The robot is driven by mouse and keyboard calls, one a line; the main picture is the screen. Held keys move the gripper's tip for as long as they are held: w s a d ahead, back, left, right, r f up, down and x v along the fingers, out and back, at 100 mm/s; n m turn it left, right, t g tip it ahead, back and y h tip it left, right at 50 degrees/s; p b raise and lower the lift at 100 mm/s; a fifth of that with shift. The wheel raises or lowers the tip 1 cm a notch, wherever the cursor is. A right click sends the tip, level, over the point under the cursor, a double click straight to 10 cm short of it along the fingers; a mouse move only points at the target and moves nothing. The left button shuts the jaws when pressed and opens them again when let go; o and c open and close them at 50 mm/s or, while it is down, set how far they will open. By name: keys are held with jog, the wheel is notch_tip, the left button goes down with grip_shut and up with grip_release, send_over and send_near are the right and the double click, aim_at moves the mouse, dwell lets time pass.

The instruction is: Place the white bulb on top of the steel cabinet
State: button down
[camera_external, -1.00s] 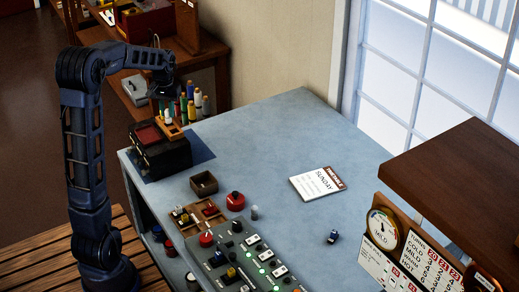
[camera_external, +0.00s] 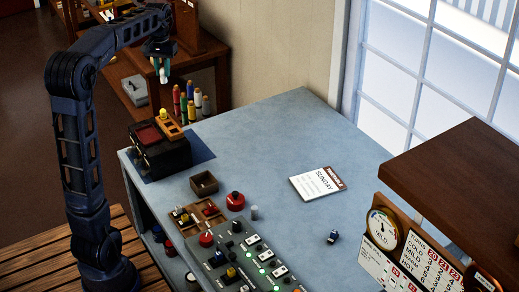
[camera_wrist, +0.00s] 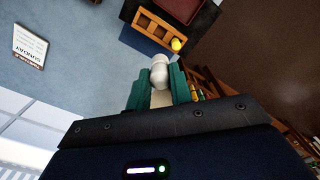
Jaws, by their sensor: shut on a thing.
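My gripper (camera_external: 161,68) is raised above and behind the black box, its teal fingers shut on the white bulb (camera_external: 163,78). The bulb hangs below the fingers, clear of any surface. In the wrist view the white bulb (camera_wrist: 159,68) sticks out between the two teal fingers of my gripper (camera_wrist: 158,80). A broad blue-grey top (camera_external: 270,140) fills the middle of the external view; I cannot tell for sure whether it is the steel cabinet's.
A black box (camera_external: 165,158) with a red top carries a wooden rack (camera_external: 169,128) with a yellow bulb (camera_external: 162,113). A small wooden box (camera_external: 204,183), a red button (camera_external: 235,200) and a control panel (camera_external: 235,255) stand nearer. A sign (camera_external: 317,182) lies on the blue-grey top, with clear room around it.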

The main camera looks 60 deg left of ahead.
jog(key=w+d+f, duration=0.4)
jog(key=w+d, duration=0.1)
jog(key=d, duration=0.4)
jog(key=w+d+f, duration=0.4)
jog(key=w+d, duration=0.1)
jog(key=d, duration=0.5)
jog(key=w+d+f, duration=0.4)
jog(key=w+d, duration=0.1)
jog(key=d, duration=0.4)
notch_tip(320, 180, down, 20)
jog(key=shift+s, duration=0.15)
jog(key=shift+f, duration=0.15)
jog(key=c, duration=1.3)
grip_release()
jog(key=shift+o, duration=0.2)
